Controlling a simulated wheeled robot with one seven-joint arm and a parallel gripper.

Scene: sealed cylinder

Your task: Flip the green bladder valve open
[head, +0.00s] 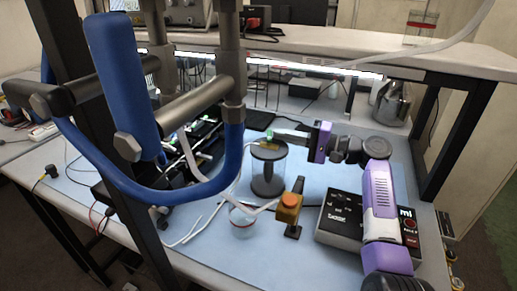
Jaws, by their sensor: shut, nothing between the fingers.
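A clear sealed cylinder (268,168) with a dark base stands upright on the blue-topped bench. A small green valve (268,135) shows at the top of the cylinder, too small to tell which way its lever is turned. My gripper (281,137) comes in from the right at the height of the cylinder's top. Its dark fingers are shut and empty, with their tips beside the green valve. I cannot tell whether they touch it.
An orange-topped device (289,201) and a small clear bowl (242,222) stand in front of the cylinder. A black and grey control box (341,219) lies under my arm. A metal jug (393,102) stands behind. A blue padded frame (124,75) blocks the left foreground.

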